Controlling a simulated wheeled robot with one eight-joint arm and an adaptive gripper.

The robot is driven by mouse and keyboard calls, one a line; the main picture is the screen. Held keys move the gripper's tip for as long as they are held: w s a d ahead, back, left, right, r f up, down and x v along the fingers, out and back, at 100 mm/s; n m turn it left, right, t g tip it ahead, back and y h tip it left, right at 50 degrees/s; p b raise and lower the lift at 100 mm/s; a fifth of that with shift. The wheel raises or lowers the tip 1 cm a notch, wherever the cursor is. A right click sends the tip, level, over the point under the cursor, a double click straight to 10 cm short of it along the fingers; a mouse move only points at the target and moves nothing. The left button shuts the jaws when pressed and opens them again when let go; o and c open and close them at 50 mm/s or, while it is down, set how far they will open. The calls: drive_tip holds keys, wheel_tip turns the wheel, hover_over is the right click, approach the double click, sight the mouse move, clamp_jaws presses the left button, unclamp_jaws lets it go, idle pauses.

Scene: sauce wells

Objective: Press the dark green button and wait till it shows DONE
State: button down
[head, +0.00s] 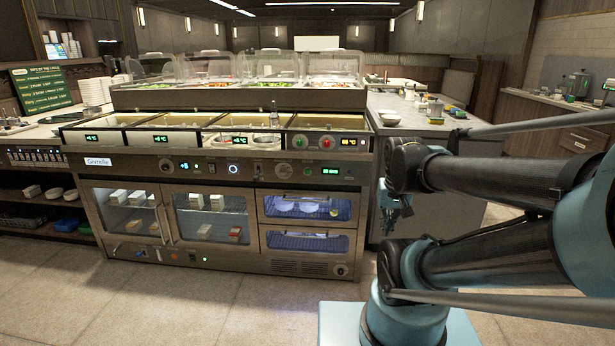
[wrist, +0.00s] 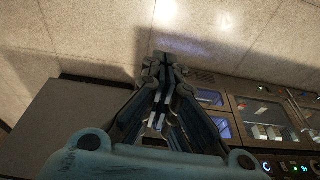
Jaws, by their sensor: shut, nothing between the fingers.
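The long steel sauce counter (head: 215,160) stands ahead on the left in the head view. Its front panel carries several knobs, small lights and green displays. A small dark green round button (head: 308,171) appears on the right of the panel, beside a green display (head: 331,171); its text is too small to read. My gripper (wrist: 165,70) is shut and empty in the wrist view, its fingers together above the floor. In the head view my gripper is partly hidden by my arm, right of the counter and apart from the panel.
Glass doors (head: 210,217) and drawers (head: 307,208) fill the counter's lower front. A grey side counter (head: 405,118) with bowls stands behind my arm. The tiled floor (head: 190,300) in front is clear.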

sight(307, 172)
drive_tip(key=w+a+r+m+t+y, duration=0.1)
drive_tip(key=w+a+m+t, duration=0.3)
drive_tip(key=w, duration=0.9)
drive_tip(key=w+a+r+m+g, duration=0.15)
drive_tip(key=w+a, duration=0.45)
drive_tip(key=w, duration=0.7)
drive_tip(key=w+a+f+m+t+y, duration=0.1)
drive_tip(key=w+a+f+m+t, duration=0.1)
drive_tip(key=w+a+f, duration=0.3)
drive_tip(key=w+a+f+m+t+y, duration=0.1)
drive_tip(key=w+a+f+m, duration=0.2)
drive_tip(key=w+a, duration=0.8)
wheel_tip(307, 172, down, 3)
drive_tip(key=shift+a+r+t+y, duration=0.2)
drive_tip(key=shift+a+t+y, duration=0.15)
drive_tip(key=shift+a, duration=0.4)
drive_tip(key=shift+w, duration=0.2)
drive_tip(key=shift+w+d, duration=0.2)
drive_tip(key=shift+w, duration=4.1)
drive_tip(key=shift+w, duration=0.1)
drive_tip(key=shift+w+r, duration=0.1)
drive_tip(key=shift+w, duration=0.2)
